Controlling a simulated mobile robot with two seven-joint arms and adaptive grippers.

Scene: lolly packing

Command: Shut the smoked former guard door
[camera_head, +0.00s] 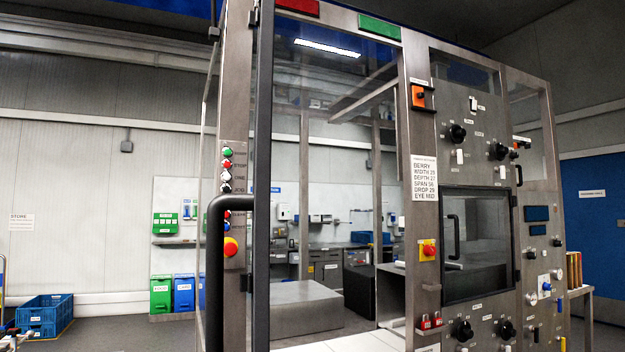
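A tall black-framed door (262,180) stands at the left of the steel machine, seen nearly edge-on and swung out towards me. A long black bar handle (215,275) stands off its left side. The machine's front bay to the right of this door looks open. A smaller smoked window panel (485,240) with its own black handle (453,237) is in the machine's right front and looks closed. I cannot tell for certain from labels which is the former guard door.
Buttons and a red emergency stop (230,246) sit on the left post, partly behind the door. Blue crates (45,315) lie on the floor at left. Green (160,294) and blue bins (184,293) stand by the back wall. A blue door (595,230) is at far right.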

